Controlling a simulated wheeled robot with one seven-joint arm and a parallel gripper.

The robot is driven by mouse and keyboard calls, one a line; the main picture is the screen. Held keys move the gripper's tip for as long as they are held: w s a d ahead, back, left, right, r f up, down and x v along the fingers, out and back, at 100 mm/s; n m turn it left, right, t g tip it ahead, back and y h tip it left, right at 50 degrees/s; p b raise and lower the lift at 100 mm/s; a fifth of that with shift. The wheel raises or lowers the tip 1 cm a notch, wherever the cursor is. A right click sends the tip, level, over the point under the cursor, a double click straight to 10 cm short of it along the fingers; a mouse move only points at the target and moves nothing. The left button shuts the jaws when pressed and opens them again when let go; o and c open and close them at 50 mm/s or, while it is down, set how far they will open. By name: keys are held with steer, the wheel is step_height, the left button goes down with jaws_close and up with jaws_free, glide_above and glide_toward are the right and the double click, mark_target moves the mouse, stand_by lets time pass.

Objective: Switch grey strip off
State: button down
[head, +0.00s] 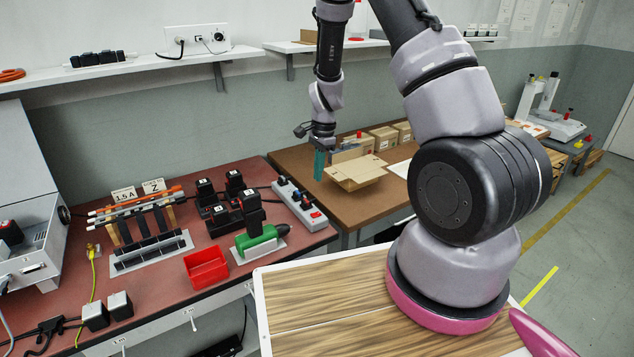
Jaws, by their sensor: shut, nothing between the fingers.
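The grey strip (300,204) is a light grey power strip with dark sockets, lying slantwise at the right end of the red-topped bench. A small red switch (315,214) shows near its front end; whether it is on or off is too small to tell. My gripper (318,178) points down with teal fingers, shut and empty. In the picture it appears above and a little right of the strip, apart from it, in front of the brown table.
Black chargers (221,213) stand close behind. An open cardboard box (355,172) sits on the brown table (375,208). A wall shelf (150,65) runs above the bench.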

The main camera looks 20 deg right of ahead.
mark_target(318, 213)
steer(key=f, duration=0.4)
steer(key=a+f, duration=0.1)
steer(key=f, duration=0.7)
steer(key=shift+s+a, duration=0.2)
steer(key=shift+a, duration=0.05)
steer(key=shift+s+a+f, duration=0.15)
steer(key=shift+s+f, duration=0.1)
steer(key=shift+f, duration=0.2)
steer(key=shift+w+d, duration=0.2)
steer(key=shift+d, duration=0.3)
steer(key=shift+w+d, duration=0.15)
steer(key=shift+d, duration=0.3)
steer(key=shift+d+r, duration=0.1)
steer(key=shift+r, duration=0.05)
steer(key=shift+w+d+r, duration=0.1)
steer(key=shift+w+r, duration=0.05)
steer(key=shift+r, duration=0.15)
step_height(318, 213, up, 14)
steer(key=shift+w+f, duration=0.15)
